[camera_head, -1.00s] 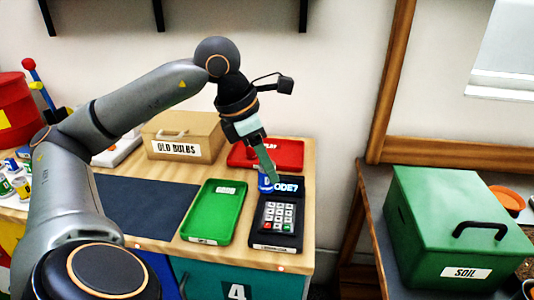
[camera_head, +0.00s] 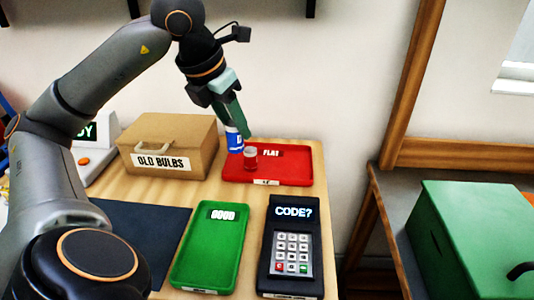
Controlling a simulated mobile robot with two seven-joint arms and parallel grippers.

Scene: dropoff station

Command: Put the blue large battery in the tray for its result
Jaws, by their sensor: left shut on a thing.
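My left gripper (camera_head: 239,125) is shut on the blue large battery (camera_head: 235,141), a blue cylinder with a white marking, held roughly upright. The battery is over the left part of the red tray (camera_head: 290,173), which is labelled FLAT. I cannot tell whether the battery touches the tray. The green tray (camera_head: 207,262), labelled GOOD, lies nearer and looks empty. My right gripper is out of view.
A small red and pale cylinder (camera_head: 250,158) stands in the red tray close to the battery. A keypad device (camera_head: 291,245) showing CODE? is right of the green tray. The OLD BULBS box (camera_head: 168,142) stands left of the red tray. A dark mat (camera_head: 147,240) lies clear.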

